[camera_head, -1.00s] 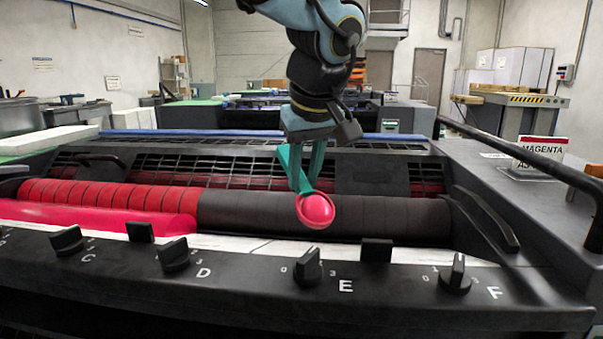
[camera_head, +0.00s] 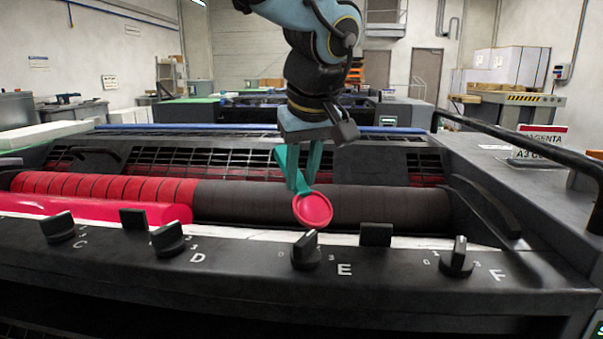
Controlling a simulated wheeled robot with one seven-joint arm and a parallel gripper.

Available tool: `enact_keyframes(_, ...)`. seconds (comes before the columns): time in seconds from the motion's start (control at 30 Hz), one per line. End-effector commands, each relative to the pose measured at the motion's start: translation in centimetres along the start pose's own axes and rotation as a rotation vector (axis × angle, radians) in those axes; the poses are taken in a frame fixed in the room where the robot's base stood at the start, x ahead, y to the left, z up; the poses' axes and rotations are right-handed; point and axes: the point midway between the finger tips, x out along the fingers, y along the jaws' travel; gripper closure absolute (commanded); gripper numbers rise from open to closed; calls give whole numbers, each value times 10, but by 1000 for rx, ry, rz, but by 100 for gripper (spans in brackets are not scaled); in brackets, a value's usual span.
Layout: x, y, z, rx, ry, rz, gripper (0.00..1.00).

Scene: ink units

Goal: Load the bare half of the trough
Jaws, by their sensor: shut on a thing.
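The trough (camera_head: 345,239) runs across the front of the press, behind the row of knobs. The scoop's face is tilted toward the camera, above knob E. The fingers hide where they grip it.
A roller lies behind the trough, red-inked on the left (camera_head: 105,187) and dark on the right (camera_head: 380,208). Knobs, including E (camera_head: 306,251) and F (camera_head: 457,257), line the front ledge.

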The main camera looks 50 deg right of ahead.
Motion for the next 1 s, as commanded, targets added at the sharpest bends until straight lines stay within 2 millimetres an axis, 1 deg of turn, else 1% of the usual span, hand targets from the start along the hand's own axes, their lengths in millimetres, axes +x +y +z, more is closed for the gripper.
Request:
enact_keyframes(0.7, 12, -1, 5, 0, 0, 0, 100)
enact_keyframes(1.0, 11, -1, 5, 0, 0, 0, 100)
